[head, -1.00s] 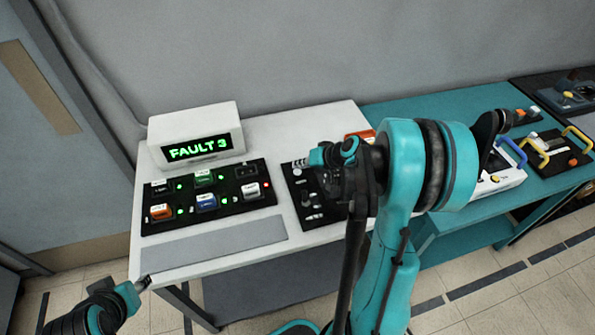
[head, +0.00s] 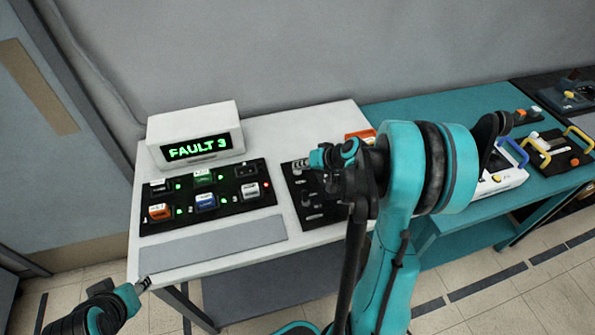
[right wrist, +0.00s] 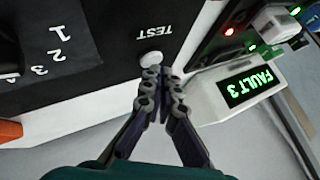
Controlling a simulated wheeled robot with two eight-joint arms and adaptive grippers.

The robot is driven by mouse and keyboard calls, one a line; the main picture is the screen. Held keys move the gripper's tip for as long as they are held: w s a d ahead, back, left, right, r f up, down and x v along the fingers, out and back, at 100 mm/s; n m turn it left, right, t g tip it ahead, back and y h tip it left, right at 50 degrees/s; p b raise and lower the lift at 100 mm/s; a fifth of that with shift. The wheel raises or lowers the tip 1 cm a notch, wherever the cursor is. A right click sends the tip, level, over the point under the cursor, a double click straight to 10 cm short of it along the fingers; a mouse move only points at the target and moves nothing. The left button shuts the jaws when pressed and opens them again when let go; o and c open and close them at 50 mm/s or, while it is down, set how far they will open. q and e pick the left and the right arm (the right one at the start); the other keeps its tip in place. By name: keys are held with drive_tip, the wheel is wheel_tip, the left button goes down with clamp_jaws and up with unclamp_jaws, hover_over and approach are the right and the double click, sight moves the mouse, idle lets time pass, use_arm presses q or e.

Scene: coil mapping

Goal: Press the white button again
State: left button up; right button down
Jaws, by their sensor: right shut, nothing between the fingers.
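The white round button (right wrist: 151,58) sits on a dark panel (right wrist: 100,90), beside the printed word TEST, in the right wrist view. My right gripper (right wrist: 161,76) is shut and empty, its fingertips right at the button's edge; I cannot tell if they touch it. In the head view my right gripper (head: 303,164) is over the top left of the dark panel and hides the button. My left gripper (head: 143,284) is low at the left, in front of the table's edge; its fingers are too small to judge.
A white display box (head: 195,135) reads FAULT 3 in green. Before it, a black panel (head: 228,204) holds several coloured blocks, green lights and one red light. A flat grey strip (head: 213,243) lies in front. A teal table (head: 420,95) with other devices stands at the right.

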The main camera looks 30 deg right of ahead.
sight(300, 172)
drive_tip(key=shift+f+b, duration=0.35)
drive_tip(key=shift+f, duration=0.05)
drive_tip(key=shift+r, duration=0.1)
idle(0.4)
drive_tip(key=shift+r+p, duration=0.65)
drive_tip(key=shift+r, duration=0.1)
wheel_tip(300, 172, up, 5)
drive_tip(key=p, duration=0.4)
drive_tip(key=shift+r, duration=0.1)
idle(0.6)
